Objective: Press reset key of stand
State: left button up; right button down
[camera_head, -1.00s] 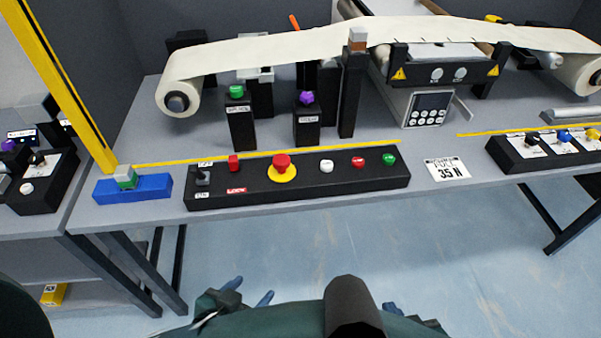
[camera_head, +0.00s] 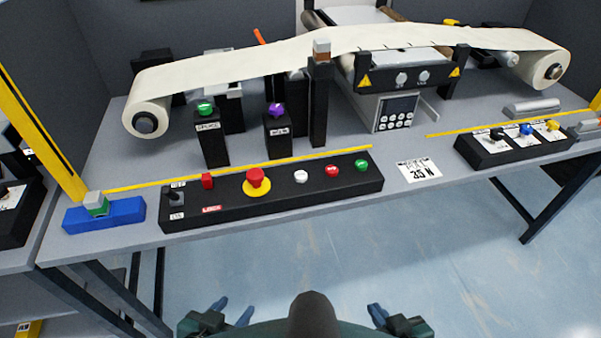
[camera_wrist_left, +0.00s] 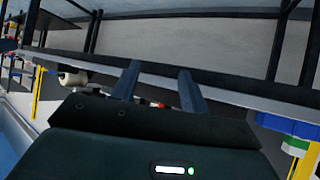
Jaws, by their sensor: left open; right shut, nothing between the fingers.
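Two black stands rise from the table behind the control panel. One has a green button (camera_head: 206,108) and a label that seems to read "SPLICE". The other has a purple button (camera_head: 276,109) and a label too small to read. I cannot tell which is the reset key. The black control panel (camera_head: 240,211) carries a red mushroom button (camera_head: 256,178) on yellow, and white, red and green buttons. My left gripper (camera_head: 232,309) is open and empty, low before the table. It also shows in the left wrist view (camera_wrist_left: 158,84). My right gripper (camera_head: 376,312) is shut and empty, also before the table.
A paper web runs over rollers (camera_head: 146,120) at the back. A tall black post with a lamp (camera_head: 321,50) stands right of the purple stand. A blue block (camera_head: 104,215) and yellow pole (camera_head: 40,130) are at the left. Floor before the table is clear.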

pick_arm(q)
grip_shut()
dwell(1.4)
